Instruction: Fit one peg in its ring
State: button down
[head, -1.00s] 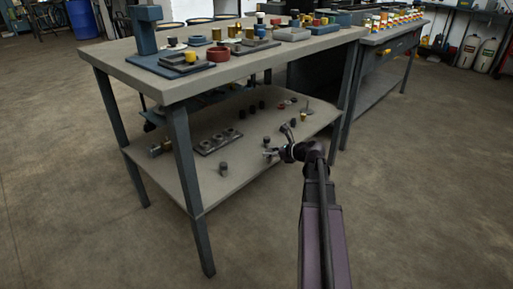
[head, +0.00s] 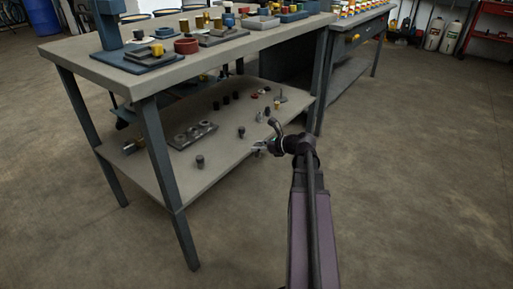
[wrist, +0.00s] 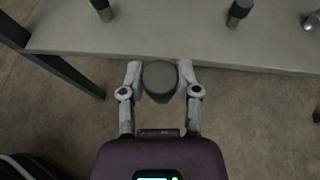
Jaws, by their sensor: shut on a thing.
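My gripper (wrist: 160,80) is shut on a dark, round-topped peg (wrist: 160,76), with one finger on each side of it. In the wrist view the peg is out past the shelf's edge, over the floor. In the head view my gripper (head: 259,147) is at the front edge of the lower shelf (head: 173,178), and the held peg is too small to make out. A dark plate with several rings (head: 193,135) lies on that shelf, left of my gripper. The ring plate is not visible in the wrist view.
Dark pegs stand on the shelf, one near the front (head: 200,161) and one near my gripper (head: 242,132); the wrist view shows two pegs (wrist: 239,12). A table leg (head: 166,170) and the crowded tabletop (head: 165,78) bound the shelf. Open floor lies to the right.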

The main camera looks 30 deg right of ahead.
aim_at(258, 145)
jog(key=shift+r, duration=0.1)
jog(key=shift+w+r+p, duration=0.1)
jog(key=shift+r+p, duration=0.35)
jog(key=shift+p, duration=0.15)
notch_tip(258, 145, up, 12)
jog(key=p, duration=1.1)
jog(key=shift+f+p, duration=0.15)
jog(key=shift+p, duration=0.2)
